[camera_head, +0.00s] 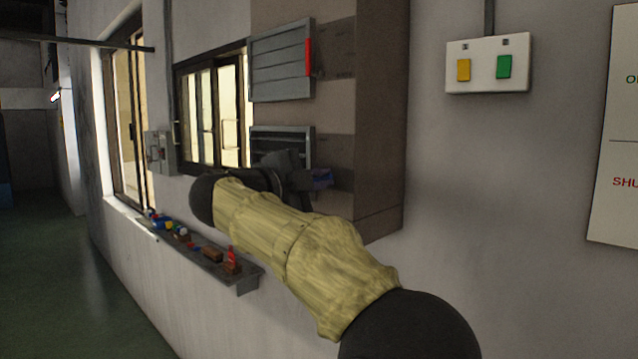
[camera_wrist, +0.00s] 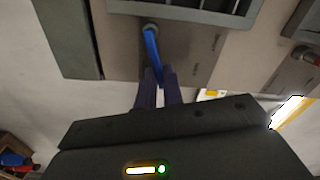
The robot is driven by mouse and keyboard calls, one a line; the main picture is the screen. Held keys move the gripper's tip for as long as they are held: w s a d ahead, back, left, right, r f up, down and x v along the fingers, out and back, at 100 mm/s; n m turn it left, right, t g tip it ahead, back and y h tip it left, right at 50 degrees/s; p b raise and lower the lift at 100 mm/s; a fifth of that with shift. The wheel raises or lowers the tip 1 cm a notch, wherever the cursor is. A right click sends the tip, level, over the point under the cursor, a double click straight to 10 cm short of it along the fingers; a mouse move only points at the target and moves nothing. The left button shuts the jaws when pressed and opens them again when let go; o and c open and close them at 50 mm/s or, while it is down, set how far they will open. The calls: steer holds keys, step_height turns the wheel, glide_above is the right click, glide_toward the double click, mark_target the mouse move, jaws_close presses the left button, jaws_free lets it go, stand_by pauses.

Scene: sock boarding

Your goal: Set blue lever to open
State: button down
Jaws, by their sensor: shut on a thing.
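The blue lever (camera_wrist: 152,46) shows in the wrist view. It runs from a round pivot on a grey-brown plate down to my fingertips, tilted slightly in the picture. My gripper (camera_wrist: 157,76) is shut on the lever's free end, with one dark finger on each side. My wrist and gripper hide most of the lever there.
A white box (camera_head: 487,80) with yellow and green switches hangs on the right wall, beside a partly seen sign (camera_head: 620,120). A ledge (camera_head: 215,268) holding several small objects runs below left of my arm.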

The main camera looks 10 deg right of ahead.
steer(key=shift+f, duration=0.1)
steer(key=c, duration=1.5)
jaws_free()
steer(key=shift+a, duration=0.1)
steer(key=b+v, duration=0.2)
steer(key=v, duration=1.5)
steer(key=shift+s+a, duration=0.1)
steer(key=shift+a, duration=0.05)
